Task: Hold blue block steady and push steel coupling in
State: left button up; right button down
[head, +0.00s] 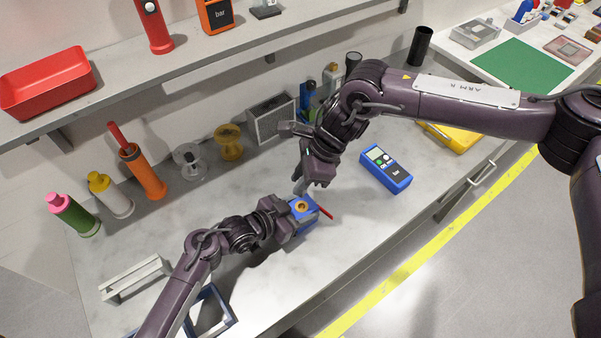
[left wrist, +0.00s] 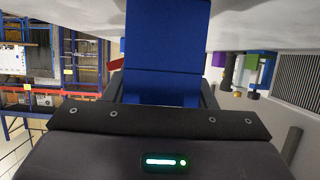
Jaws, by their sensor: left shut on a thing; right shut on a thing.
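The blue block (head: 308,217) is low over or on the bench, with a brass-coloured ring (head: 302,206) on its top face. My left gripper (head: 290,214) is shut on the block from the left. In the left wrist view the block (left wrist: 165,50) fills the space between the fingers. My right gripper (head: 303,181) is above and just behind the block, pointing down. It is shut on a small silver piece, seemingly the steel coupling (head: 299,187), mostly hidden by the fingers. I cannot tell whether the coupling touches the ring.
A thin red piece (head: 326,214) sticks out beside the block. A blue meter (head: 385,168) lies to the right. Spools (head: 229,142), bottles (head: 73,213) and a grey grille box (head: 271,119) stand along the back. A white bracket (head: 135,279) is front left. Bench between block and meter is mostly clear.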

jog(key=shift+f, duration=2)
jog(key=shift+f, duration=1.75)
jog(key=c, duration=1.2)
grip_release()
jog(key=shift+o, duration=0.2)
jog(key=v, duration=1.2)
pick_arm(q)
jog(key=o, duration=1.4)
